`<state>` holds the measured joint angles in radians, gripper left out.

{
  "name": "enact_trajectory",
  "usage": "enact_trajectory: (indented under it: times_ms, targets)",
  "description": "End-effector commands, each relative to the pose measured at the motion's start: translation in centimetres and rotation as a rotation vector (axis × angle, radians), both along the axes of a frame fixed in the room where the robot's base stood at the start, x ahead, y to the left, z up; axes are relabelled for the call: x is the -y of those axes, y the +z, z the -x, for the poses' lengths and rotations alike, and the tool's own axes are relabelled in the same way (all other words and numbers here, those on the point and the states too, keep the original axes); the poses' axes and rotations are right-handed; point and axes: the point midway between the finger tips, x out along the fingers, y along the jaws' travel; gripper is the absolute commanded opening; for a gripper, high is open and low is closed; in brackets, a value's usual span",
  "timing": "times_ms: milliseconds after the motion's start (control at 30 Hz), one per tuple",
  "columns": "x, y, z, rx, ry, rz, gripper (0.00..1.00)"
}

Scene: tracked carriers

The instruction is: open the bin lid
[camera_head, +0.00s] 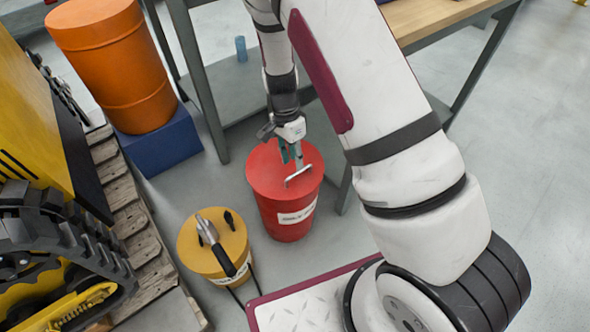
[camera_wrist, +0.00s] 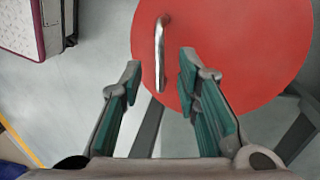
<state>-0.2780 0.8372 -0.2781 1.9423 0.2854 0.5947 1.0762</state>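A red bin (camera_head: 286,210) with a white label stands on the floor, its round red lid (camera_head: 262,172) on top. A metal bar handle (camera_head: 298,176) is fixed on the lid. In the wrist view the red lid (camera_wrist: 235,55) fills the upper right, with the handle (camera_wrist: 160,50) on its left part. My gripper (camera_head: 292,160) is over the lid close to the handle. In the wrist view my gripper (camera_wrist: 157,75) is open, and the handle lies between the lines of its two fingers. Whether a finger touches the handle I cannot tell.
A yellow bin (camera_head: 205,260) with a tool on it stands left of the red bin. An orange drum (camera_head: 115,65) stands on a blue base (camera_head: 165,142). A table (camera_head: 425,18) stands behind. A yellow tracked machine (camera_head: 30,130) is at the left.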

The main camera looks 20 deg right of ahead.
Motion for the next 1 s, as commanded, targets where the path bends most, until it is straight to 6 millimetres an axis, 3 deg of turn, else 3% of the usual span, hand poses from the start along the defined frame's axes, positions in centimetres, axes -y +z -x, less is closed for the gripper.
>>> enact_trajectory:
  times_ms: [33,233,633,767,1000]
  targets:
    - [0.1,-1.1,0.2,-0.002,-0.001,0.0,0.3]
    - [0.1,-3.2,0.6,0.0,0.001,-0.001,0.3]
    - [0.2,-3.7,0.7,0.001,0.001,0.0,0.3]
    - [0.2,-3.7,0.7,0.0,0.001,0.0,0.03]
    - [0.2,-3.7,0.7,0.0,0.001,0.0,0.0]
